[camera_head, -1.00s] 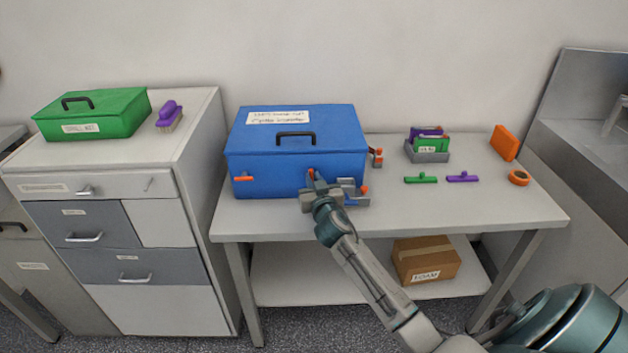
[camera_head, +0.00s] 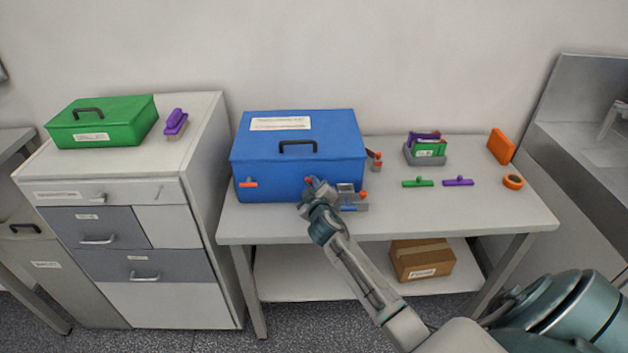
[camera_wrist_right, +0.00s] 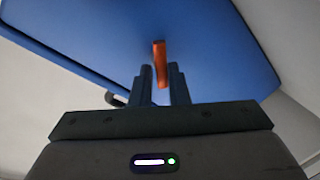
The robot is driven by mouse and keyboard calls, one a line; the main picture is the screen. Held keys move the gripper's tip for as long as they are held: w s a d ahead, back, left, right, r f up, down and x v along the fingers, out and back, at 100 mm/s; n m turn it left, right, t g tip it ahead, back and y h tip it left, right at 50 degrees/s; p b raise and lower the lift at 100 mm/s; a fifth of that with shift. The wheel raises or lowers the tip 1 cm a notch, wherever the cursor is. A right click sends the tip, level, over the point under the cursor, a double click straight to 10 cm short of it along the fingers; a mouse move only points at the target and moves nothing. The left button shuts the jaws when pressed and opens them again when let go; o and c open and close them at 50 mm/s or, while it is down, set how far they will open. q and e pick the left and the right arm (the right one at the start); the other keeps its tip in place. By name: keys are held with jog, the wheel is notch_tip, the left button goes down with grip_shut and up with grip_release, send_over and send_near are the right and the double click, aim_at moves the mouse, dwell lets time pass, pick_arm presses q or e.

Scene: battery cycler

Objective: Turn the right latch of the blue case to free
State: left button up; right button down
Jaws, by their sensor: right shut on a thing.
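The blue case (camera_head: 290,160) stands closed on the table, with a black handle and a white label on its lid. Its left latch (camera_head: 248,185) is an orange bar lying level on the front face. The right latch (camera_head: 308,180) is orange and mostly hidden by my right gripper (camera_head: 315,186) in the head view. In the right wrist view the right latch (camera_wrist_right: 160,62) stands between the two fingertips of my right gripper (camera_wrist_right: 161,80), which is shut on it. The latch looks near upright along the fingers there. My left gripper is not in view.
A grey bin (camera_head: 426,155), green and purple pieces, orange tape (camera_head: 513,182) and an orange block (camera_head: 500,146) lie further right. A green case (camera_head: 102,122) sits on the left cabinet.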

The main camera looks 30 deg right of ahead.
jog(key=shift+a+f+n+g+h+p, duration=0.2)
jog(key=shift+n+p, duration=0.4)
jog(key=shift+n, duration=0.6)
jog(key=shift+a+f+n+g+h+p, duration=0.25)
jog(key=shift+n+p, duration=0.35)
jog(key=shift+n, duration=0.6)
jog(key=shift+d+f+n+g+h+p, duration=0.1)
jog(key=shift+n+g+h+p, duration=0.35)
jog(key=shift+n, duration=0.75)
jog(key=c, duration=1.6)
grip_release()
jog(key=shift+c, duration=0.2)
jog(key=shift+o, duration=0.8)
jog(key=shift+w+r, duration=0.15)
jog(key=b+v, duration=0.1)
jog(key=v, duration=1)
jog(key=shift+b, duration=0.35)
